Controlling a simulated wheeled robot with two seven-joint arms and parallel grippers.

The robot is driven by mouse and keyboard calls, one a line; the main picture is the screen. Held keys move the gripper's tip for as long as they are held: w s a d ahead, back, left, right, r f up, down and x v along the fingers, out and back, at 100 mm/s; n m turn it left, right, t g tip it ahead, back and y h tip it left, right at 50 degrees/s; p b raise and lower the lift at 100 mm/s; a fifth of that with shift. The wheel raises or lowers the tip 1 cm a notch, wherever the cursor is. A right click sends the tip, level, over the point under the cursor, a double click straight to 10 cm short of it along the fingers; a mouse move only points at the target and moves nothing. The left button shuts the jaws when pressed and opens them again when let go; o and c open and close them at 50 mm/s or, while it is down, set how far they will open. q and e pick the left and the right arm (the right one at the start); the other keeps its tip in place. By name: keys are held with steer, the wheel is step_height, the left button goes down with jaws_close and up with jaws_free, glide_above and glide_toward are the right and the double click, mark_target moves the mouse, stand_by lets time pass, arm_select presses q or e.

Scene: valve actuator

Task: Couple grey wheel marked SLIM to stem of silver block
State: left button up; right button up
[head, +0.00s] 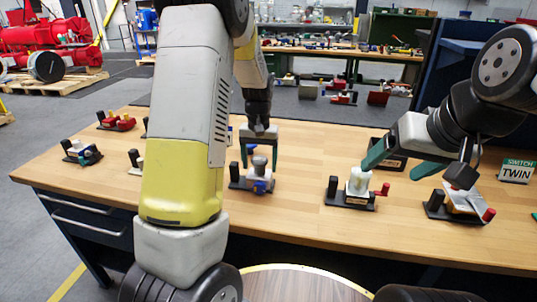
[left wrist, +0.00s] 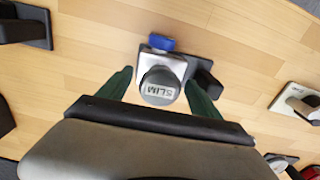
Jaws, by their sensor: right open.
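The grey wheel marked SLIM (left wrist: 160,86) is over a silver block with a blue handle (left wrist: 162,43) in the left wrist view. In the head view the grey wheel (head: 259,164) is on top of this block (head: 256,176), which stands on a dark base. The join between wheel and stem is hidden. My left gripper (head: 260,156) points down with its green fingers apart, one on each side of the wheel, with small gaps showing in the left wrist view (left wrist: 160,85). My right gripper (head: 400,162) is open, above and beside a silver-white block with a red handle (head: 358,184).
A dark box (head: 388,152) is behind my right gripper. Several small fixtures stand on the left of the wooden table (head: 300,232). My left arm hides part of the table.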

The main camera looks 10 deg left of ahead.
mark_target(259, 159)
arm_select(q)
steer(key=shift+r, duration=3.9)
